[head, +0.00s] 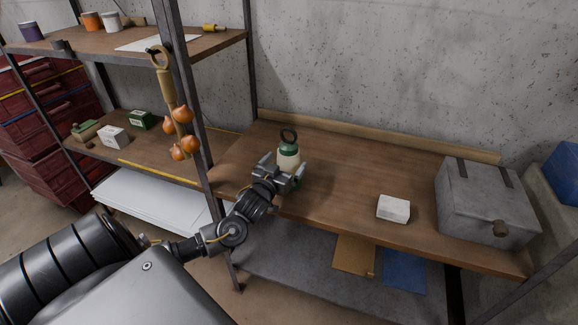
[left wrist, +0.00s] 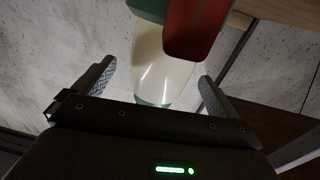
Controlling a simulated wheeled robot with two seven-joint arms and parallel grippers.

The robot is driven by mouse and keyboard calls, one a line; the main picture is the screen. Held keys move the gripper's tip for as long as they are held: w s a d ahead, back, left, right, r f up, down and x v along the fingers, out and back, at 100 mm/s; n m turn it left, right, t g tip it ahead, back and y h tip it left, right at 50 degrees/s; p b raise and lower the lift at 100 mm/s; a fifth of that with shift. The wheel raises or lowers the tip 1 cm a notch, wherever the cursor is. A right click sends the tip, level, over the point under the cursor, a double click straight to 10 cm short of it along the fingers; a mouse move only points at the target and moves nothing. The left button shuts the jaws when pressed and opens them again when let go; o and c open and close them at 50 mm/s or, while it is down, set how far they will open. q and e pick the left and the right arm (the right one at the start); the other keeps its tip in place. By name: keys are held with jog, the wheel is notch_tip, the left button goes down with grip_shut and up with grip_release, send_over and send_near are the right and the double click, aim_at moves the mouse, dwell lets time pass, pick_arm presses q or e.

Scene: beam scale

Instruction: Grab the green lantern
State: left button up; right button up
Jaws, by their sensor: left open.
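The green lantern (head: 289,158), with a cream body, green top and dark ring handle, stands upright on the wooden workbench (head: 340,178) near its left end. My left gripper (head: 283,167) is open in front of it, one finger to each side. In the left wrist view, the cream body (left wrist: 158,75) shows between and beyond the spread fingers. The lantern's lower part is partly hidden by the gripper in the head view. A red part (left wrist: 190,32) overlaps the body in the wrist view; I cannot tell what it is. My right gripper is not in view.
A white box (head: 393,208) and a grey metal box (head: 486,203) stand on the bench to the right. A shelf post (head: 188,90) and hanging onions (head: 185,140) are close on the left. The bench between lantern and white box is clear.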

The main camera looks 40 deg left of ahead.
pick_arm(q)
jog(key=x, duration=0.3)
jog(key=shift+w+a+f, duration=0.1)
jog(key=shift+w+f, duration=0.05)
jog(key=shift+w, duration=0.05)
jog(key=c, duration=1.3)
jog(key=shift+r, duration=0.65)
jog(key=s+a+r, duration=0.2)
jog(key=s+r, duration=0.2)
jog(key=s+a+r, duration=0.2)
jog(key=s+r, duration=0.1)
jog(key=s, duration=0.1)
jog(key=s+a+r, duration=0.2)
jog(key=s+r, duration=0.2)
jog(key=shift+s+r, duration=0.35)
